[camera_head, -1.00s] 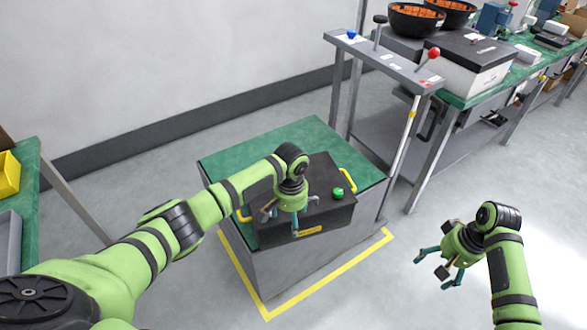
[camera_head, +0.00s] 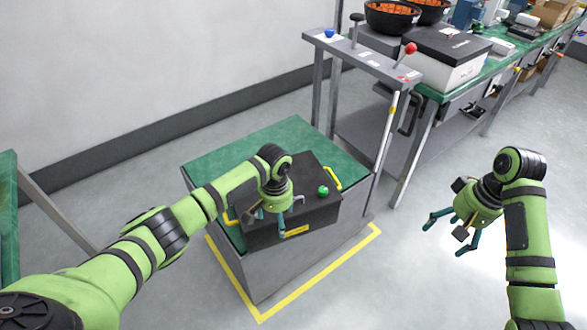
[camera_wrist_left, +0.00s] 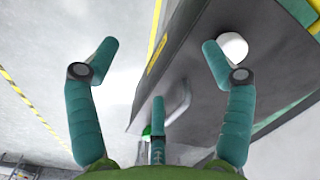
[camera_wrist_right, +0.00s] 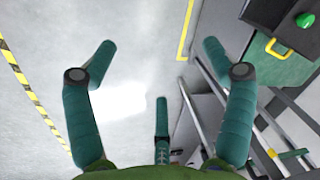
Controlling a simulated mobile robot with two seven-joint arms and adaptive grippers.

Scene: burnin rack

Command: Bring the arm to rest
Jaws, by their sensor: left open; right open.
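My left gripper (camera_head: 287,218) is open and empty, over the front of a dark box (camera_head: 315,212) with yellow handles and a green knob (camera_head: 323,191). In the left wrist view its fingers (camera_wrist_left: 160,48) stand apart, with the box's edge behind them; I cannot tell whether they touch it. My right gripper (camera_head: 446,238) is open and empty, held above bare floor to the right of the cabinet.
The box sits on a green-topped grey cabinet (camera_head: 222,163) inside a yellow floor line (camera_head: 312,285). Behind it stands a metal rack (camera_head: 372,58) with a red-knobbed lever (camera_head: 410,48), beside a long bench (camera_head: 434,94). The floor at the right is clear.

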